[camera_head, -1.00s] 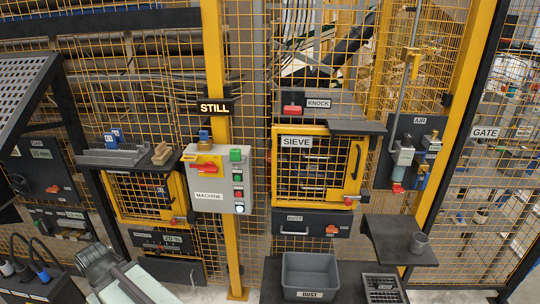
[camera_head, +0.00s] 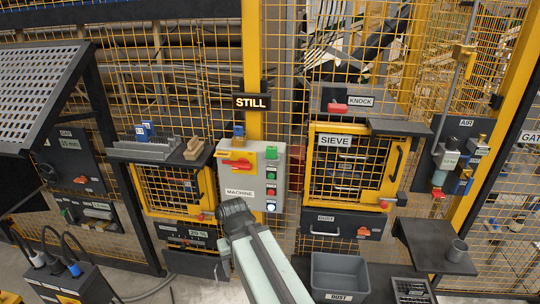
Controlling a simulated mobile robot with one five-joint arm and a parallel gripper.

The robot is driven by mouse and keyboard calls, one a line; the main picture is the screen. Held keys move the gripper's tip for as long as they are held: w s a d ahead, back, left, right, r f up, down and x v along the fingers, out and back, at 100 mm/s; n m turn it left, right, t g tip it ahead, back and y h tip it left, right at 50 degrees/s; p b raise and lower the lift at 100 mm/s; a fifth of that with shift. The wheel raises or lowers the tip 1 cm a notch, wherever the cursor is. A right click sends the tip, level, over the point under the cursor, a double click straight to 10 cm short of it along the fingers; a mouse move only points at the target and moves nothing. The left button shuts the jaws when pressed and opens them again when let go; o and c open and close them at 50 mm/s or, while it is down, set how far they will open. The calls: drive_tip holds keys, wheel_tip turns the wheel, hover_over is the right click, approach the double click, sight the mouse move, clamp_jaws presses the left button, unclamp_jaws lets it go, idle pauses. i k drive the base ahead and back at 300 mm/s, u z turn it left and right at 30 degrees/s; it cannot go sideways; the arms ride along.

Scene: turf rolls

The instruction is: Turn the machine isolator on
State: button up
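The machine box (camera_head: 268,173) is a light grey panel labelled MACHINE on the yellow post. Its isolator (camera_head: 237,163) is a red handle on a yellow plate at the upper left of the box, and the handle looks roughly horizontal. A blue and brass padlock-like piece (camera_head: 238,133) sits just above it. Green, red and white buttons run down the box's right side. My pale green arm reaches up from the bottom. Its dark end, where my gripper (camera_head: 233,208) is, shows just below the box's lower left. The fingers cannot be made out.
A STILL sign (camera_head: 251,101) hangs above the box. The sieve cabinet (camera_head: 358,170) stands to the right, with a grey dust bin (camera_head: 340,277) below. A shelf (camera_head: 160,150) with blocks is at left. Mesh fencing surrounds everything.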

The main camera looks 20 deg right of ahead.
sight(242, 163)
drive_tip(key=u, duration=2.05)
drive_tip(key=i, duration=0.35)
drive_tip(key=z, duration=0.25)
